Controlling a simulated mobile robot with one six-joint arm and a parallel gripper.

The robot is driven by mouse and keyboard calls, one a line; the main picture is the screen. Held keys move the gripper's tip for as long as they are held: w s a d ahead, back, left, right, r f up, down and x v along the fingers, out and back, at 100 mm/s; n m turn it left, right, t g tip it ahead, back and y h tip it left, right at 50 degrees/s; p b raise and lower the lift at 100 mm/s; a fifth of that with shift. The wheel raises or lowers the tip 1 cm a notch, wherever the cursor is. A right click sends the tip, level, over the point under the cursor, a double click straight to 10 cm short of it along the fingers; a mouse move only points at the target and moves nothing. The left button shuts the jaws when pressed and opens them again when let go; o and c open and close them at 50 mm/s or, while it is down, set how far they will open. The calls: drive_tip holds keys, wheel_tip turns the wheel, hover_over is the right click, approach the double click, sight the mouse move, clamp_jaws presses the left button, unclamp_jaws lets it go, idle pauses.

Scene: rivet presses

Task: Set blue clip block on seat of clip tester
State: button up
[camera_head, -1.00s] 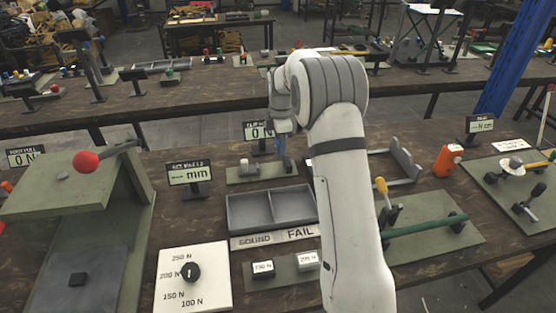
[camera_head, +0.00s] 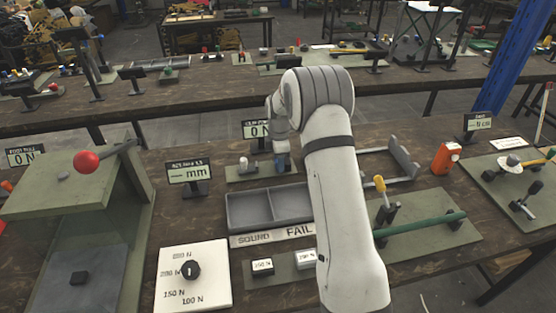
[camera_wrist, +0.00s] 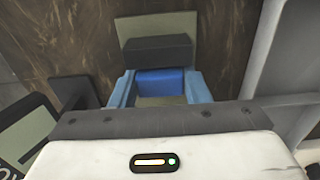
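The blue clip block (camera_wrist: 161,82) sits between the two light blue fingers of my gripper (camera_wrist: 160,90) in the wrist view, with a finger against each side. In the head view my gripper (camera_head: 281,162) is low over the right end of the clip tester (camera_head: 262,171), a green-grey plate with a pale post at its left. A dark grey block (camera_wrist: 157,50) on the tester plate (camera_wrist: 180,23) lies just beyond the clip block. I cannot tell whether the clip block touches the seat; its underside is hidden.
The tester's display (camera_head: 256,130) reads 0 and stands behind the plate. The two-bin tray (camera_head: 270,208) marked SOUND and FAIL is in front. A grey bracket (camera_head: 402,160) stands to the right. A mm display (camera_head: 188,173) stands to the left.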

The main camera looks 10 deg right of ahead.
drive_tip(key=o, duration=0.4)
wheel_tip(320, 180, up, 12)
drive_tip(key=s+r+m, duration=0.4)
drive_tip(key=s+r, duration=0.3)
drive_tip(key=s, duration=0.1)
drive_tip(key=s+m+t, duration=0.2)
drive_tip(key=s+m, duration=1.2)
drive_tip(key=s, duration=1.6)
drive_tip(key=shift+a+t+b, duration=0.15)
drive_tip(key=shift+t+b, duration=0.25)
drive_tip(key=shift+s+r, duration=0.1)
